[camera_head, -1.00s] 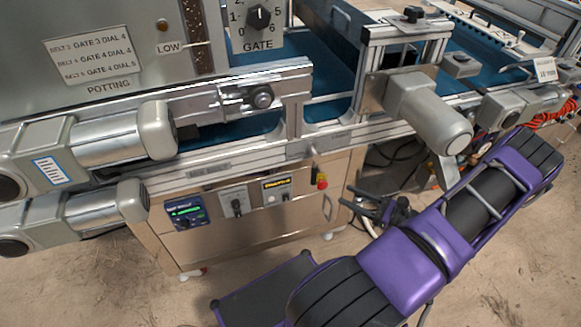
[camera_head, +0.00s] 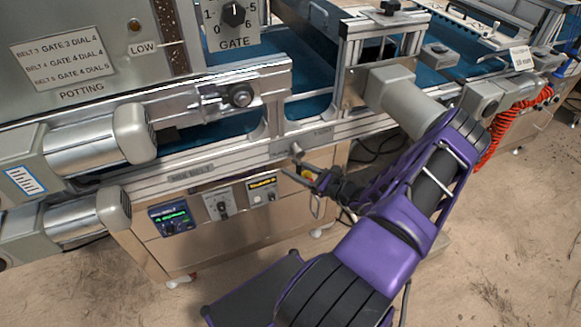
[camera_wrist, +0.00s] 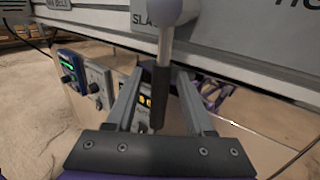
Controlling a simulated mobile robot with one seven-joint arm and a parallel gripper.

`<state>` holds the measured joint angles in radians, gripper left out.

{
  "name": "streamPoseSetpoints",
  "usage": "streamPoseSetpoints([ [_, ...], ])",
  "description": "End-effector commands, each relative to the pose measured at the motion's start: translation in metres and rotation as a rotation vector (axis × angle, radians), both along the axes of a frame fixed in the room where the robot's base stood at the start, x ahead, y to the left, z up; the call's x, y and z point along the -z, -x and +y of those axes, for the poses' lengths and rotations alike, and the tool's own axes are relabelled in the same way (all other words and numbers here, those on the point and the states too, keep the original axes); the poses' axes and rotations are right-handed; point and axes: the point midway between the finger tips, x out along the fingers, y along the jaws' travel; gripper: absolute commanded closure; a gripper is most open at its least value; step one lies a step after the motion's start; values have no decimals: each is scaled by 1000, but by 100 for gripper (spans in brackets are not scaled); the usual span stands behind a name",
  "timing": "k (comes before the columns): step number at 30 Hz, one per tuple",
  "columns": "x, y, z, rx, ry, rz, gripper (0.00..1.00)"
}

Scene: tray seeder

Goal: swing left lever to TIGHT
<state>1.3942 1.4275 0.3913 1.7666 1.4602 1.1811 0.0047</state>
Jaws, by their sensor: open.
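The lever (camera_wrist: 165,45) has a pale round hub at the top, a metal shaft and a dark grip that hangs down, slightly tilted. It stands before a plate (camera_wrist: 145,20) on the rail, of which only "SLA" reads; the rest is hidden by the hub. My gripper (camera_wrist: 160,75) is open, with one finger on each side of the dark grip. I cannot tell whether either finger touches it. In the head view my gripper (camera_head: 308,178) is just below the rail, and the lever's pale hub (camera_head: 296,150) shows above it. TIGHT cannot be read in any view.
A control cabinet with a blue display box (camera_head: 172,219) and a switch box (camera_head: 219,204) lies left of my gripper. Grey motors (camera_head: 130,133) stick out at the left, another (camera_head: 400,95) at the right above my arm. A red coiled hose (camera_head: 512,120) hangs at the right.

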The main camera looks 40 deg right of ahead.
Motion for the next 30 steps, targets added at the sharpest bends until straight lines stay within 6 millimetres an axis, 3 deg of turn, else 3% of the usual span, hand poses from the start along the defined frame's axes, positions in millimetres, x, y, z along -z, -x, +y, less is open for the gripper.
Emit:
streamPoseSetpoints([
  [6,0,-16,6,-1,0,0,47],
  [14,0,-17,6,0,0,0,47],
  [23,0,-16,6,0,0,0,97],
  [30,0,-16,6,-1,0,0,100],
])
